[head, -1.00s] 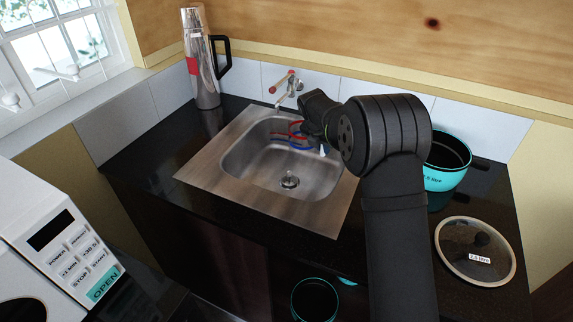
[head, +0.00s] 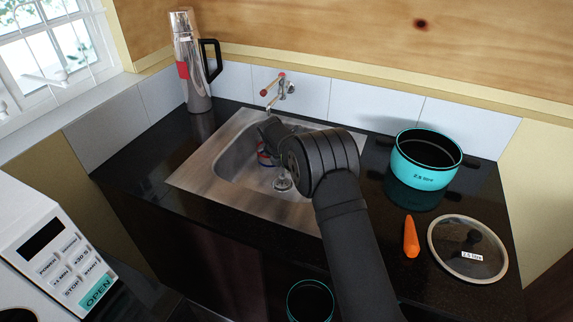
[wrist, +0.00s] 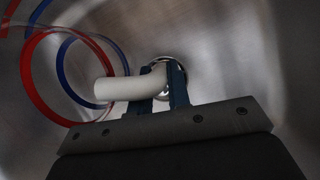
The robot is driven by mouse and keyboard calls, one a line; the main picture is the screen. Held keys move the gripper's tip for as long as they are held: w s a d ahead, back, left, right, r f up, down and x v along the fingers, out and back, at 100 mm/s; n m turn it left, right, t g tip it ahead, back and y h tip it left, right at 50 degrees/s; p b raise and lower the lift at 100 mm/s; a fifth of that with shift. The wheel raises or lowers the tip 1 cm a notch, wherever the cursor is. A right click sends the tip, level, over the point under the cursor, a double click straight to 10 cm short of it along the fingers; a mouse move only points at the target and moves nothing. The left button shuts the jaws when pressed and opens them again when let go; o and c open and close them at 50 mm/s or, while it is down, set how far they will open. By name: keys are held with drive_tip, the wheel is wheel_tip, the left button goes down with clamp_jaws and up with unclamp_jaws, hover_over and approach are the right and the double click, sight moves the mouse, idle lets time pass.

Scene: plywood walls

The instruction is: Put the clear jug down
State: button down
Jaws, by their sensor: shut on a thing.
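The clear jug (wrist: 62,70) has red and blue rings and a white bent handle (wrist: 118,88). My gripper (wrist: 163,88) is shut on the handle, with its blue fingers on either side of it. In the head view the jug (head: 264,156) shows as a small red and blue patch within the sink (head: 240,152), mostly hidden behind my wrist. I cannot tell whether its base touches the sink floor. The drain shows behind the fingers in the wrist view.
The tap (head: 276,88) is on the wall behind the sink. A steel flask (head: 194,75) stands at the back left. A teal pot (head: 424,172), a carrot (head: 411,237) and a glass lid (head: 468,262) are on the right counter. Dark counter lies bare between sink and pot.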

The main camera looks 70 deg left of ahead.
drive_tip(key=c, duration=1.4)
unclamp_jaws()
drive_tip(key=shift+f, duration=0.1)
drive_tip(key=shift+o, duration=0.2)
drive_tip(key=v, duration=1.2)
drive_tip(key=shift+a, duration=0.1)
drive_tip(key=x, duration=1.2)
drive_tip(key=shift+f, duration=0.1)
drive_tip(key=shift+r, duration=0.2)
